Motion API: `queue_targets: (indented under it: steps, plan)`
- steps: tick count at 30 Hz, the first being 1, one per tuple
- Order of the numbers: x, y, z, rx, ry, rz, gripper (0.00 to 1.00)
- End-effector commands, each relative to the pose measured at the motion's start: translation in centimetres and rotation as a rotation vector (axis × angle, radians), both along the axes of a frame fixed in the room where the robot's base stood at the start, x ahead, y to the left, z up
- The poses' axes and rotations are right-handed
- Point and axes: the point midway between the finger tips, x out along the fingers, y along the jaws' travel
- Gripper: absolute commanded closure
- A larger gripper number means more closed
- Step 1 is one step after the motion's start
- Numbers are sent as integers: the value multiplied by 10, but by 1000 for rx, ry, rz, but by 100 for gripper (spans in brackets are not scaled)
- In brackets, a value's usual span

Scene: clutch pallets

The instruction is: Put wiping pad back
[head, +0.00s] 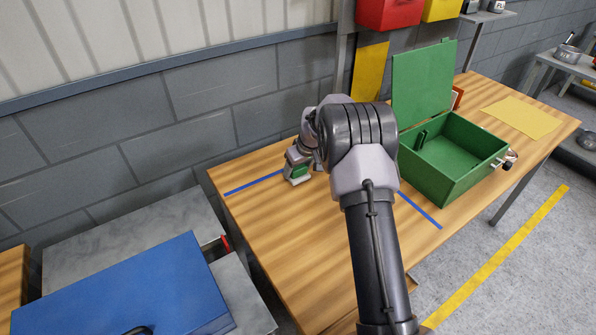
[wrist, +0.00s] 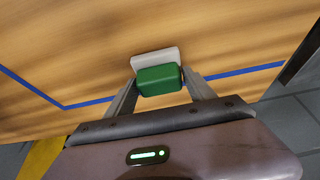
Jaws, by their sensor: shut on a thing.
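The wiping pad (wrist: 158,78) has a green grip block and a pale, whitish pad face. It shows between the two fingers of my gripper (wrist: 159,84) in the wrist view, and the fingers are shut on its green block. In the head view my gripper (head: 297,162) is low over the left part of the wooden table, with the green of the pad (head: 299,172) showing at its tip. I cannot tell whether the pad touches the table top.
Blue tape lines (head: 254,183) mark an area on the wooden table (head: 290,250). An open green box (head: 455,160) with its lid up stands right of my arm. A yellow sheet (head: 520,117) lies beyond it. A blue case (head: 130,290) is at lower left.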

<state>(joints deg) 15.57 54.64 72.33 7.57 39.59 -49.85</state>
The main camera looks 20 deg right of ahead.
Motion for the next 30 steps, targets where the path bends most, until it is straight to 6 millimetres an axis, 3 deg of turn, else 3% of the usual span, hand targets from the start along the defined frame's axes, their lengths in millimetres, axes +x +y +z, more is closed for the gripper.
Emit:
queue_targets:
  steps: [10, 11, 14, 23, 26, 30]
  plan:
    - [0, 0, -6, -1, -2, 0, 75]
    - [0, 0, -5, -1, -2, 0, 33]
    - [0, 0, -5, -1, -2, 0, 15]
    - [0, 0, -2, -1, -2, 0, 15]
    - [-4, -1, 11, -1, -2, 0, 15]
    - [-18, -5, 50, -1, -4, -1, 15]
